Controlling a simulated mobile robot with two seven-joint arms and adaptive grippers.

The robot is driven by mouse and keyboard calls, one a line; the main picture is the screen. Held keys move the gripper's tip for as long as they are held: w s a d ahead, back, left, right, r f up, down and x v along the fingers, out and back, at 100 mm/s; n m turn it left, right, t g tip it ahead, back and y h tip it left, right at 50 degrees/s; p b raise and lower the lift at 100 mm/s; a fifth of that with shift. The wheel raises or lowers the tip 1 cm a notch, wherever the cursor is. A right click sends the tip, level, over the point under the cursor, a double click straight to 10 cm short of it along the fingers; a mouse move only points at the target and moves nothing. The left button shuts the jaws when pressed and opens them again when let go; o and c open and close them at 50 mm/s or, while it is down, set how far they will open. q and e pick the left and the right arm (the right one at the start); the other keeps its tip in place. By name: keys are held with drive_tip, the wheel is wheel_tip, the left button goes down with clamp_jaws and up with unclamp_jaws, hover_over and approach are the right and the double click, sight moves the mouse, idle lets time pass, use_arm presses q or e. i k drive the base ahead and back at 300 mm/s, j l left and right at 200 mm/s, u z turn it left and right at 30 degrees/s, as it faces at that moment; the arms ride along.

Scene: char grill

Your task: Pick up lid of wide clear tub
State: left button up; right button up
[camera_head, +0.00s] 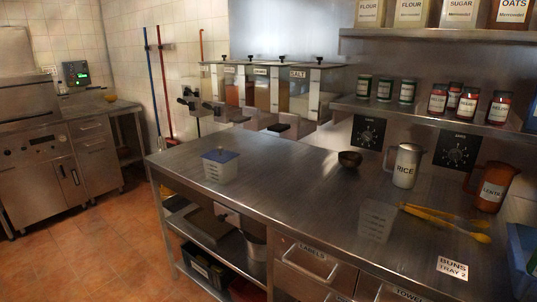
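A clear, whitish tub (220,173) stands upright at the left end of the steel counter, with dark marks on its front. A flat blue-grey lid (220,156) sits on top of it. A second tub-like thing (376,221), faint and see-through with pale marks, stands near the front middle of the counter. I cannot make out a lid on it. Neither of my grippers is in view.
The steel counter (290,185) is clear between the two tubs. A dark bowl (350,159), a RICE pitcher (404,166), an orange-brown pitcher (491,188) and yellow utensils (445,220) stand or lie to the right. Dispensers (270,92) line the back.

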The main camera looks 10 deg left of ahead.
sight(219, 156)
drive_tip(key=i+j+z, duration=0.1)
drive_tip(key=j+z, duration=1.15)
drive_tip(key=j, duration=1.05)
drive_tip(key=k+j+z, duration=0.1)
drive_tip(key=j, duration=0.85)
drive_tip(key=k+j+z, duration=0.1)
drive_tip(key=j, duration=0.4)
